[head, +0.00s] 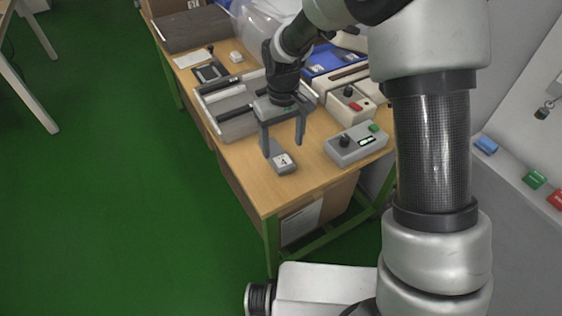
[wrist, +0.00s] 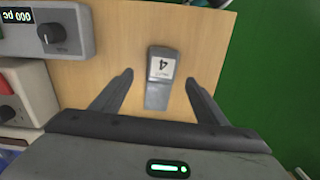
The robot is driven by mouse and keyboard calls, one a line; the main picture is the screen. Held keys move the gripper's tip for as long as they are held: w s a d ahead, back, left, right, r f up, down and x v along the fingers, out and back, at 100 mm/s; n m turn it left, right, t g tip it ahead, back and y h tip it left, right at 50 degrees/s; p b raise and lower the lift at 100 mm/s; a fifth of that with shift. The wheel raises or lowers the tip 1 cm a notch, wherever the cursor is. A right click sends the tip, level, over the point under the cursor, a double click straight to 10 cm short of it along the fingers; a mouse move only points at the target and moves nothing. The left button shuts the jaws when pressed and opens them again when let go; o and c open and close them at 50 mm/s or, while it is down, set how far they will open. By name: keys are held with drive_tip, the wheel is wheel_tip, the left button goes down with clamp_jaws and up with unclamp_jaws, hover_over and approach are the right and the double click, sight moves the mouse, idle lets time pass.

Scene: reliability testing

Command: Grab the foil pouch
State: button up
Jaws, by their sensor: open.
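The foil pouch (head: 281,161) is a small grey packet with a white label marked 4, lying on the wooden table near its front corner. In the wrist view the pouch (wrist: 160,80) lies between and beyond my open fingers, its label at the far end. My gripper (head: 284,150) is open above the table, fingers pointing down, with the pouch just below and between them in the head view. In the wrist view my gripper (wrist: 159,80) has a finger on each side of the pouch, with bare table showing between. I see no contact.
A grey control box (head: 356,146) with a black knob and green button stands right of the pouch. A beige box (head: 350,104) with a red button is behind it. A grey tray (head: 228,117) lies behind my gripper. The table's front edge is close.

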sight(281, 158)
drive_tip(key=f+b, duration=0.1)
drive_tip(key=f, duration=0.4)
drive_tip(key=shift+a+f, duration=0.1)
drive_tip(key=shift+a, duration=0.1)
drive_tip(key=c, duration=1.1)
